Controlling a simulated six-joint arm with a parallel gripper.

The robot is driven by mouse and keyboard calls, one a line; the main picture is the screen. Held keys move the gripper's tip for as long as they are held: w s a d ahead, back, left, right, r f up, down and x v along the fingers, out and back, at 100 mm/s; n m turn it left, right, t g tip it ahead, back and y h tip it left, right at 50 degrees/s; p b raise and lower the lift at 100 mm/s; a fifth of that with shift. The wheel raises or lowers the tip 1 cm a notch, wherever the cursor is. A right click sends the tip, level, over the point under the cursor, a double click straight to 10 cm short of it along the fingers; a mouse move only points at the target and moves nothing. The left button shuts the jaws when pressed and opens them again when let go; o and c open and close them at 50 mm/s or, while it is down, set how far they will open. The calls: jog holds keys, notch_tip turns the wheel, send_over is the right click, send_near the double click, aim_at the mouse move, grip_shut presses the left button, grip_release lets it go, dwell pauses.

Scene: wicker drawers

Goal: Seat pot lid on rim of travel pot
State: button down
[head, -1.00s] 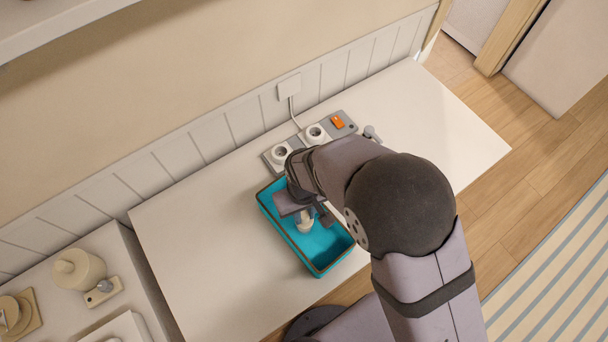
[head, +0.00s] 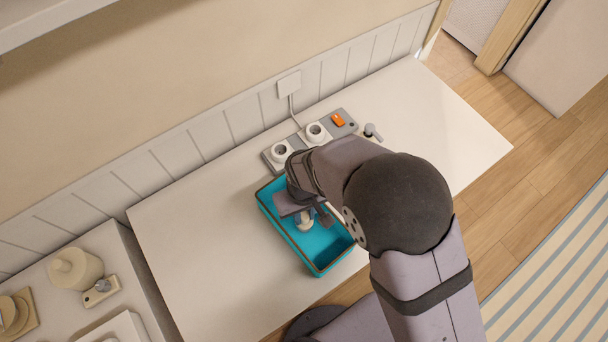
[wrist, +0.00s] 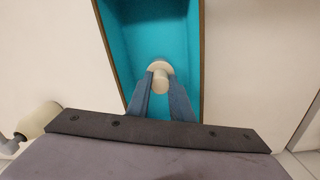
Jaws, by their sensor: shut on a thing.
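My gripper (wrist: 160,84) points down into the teal tray (wrist: 198,35). Its two blue-grey fingers are shut on the upright knob of a small cream piece with a round, flat base, which looks like the pot lid (wrist: 159,67). In the head view the lid (head: 304,221) shows below my gripper, inside the tray (head: 325,266); whether it touches the tray floor is unclear. A cream, rounded pot-like vessel (head: 82,270) with a round knob stands on the lower-left surface. It may be the travel pot; I cannot see its rim clearly.
A grey power strip with white sockets (head: 316,131) and an orange switch (head: 338,120) lies behind the tray. A small grey part (head: 372,132) stands right of it. The white tabletop (head: 205,255) is clear left of the tray. A small lever-like fitting (head: 102,287) sits beside the vessel.

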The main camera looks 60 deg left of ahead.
aim_at(304, 215)
jog(key=shift+f, duration=0.45)
jog(key=c, duration=1.5)
grip_release()
jog(key=shift+r, duration=0.1)
jog(key=shift+r+b, duration=1.25)
jog(key=shift+r, duration=2.35)
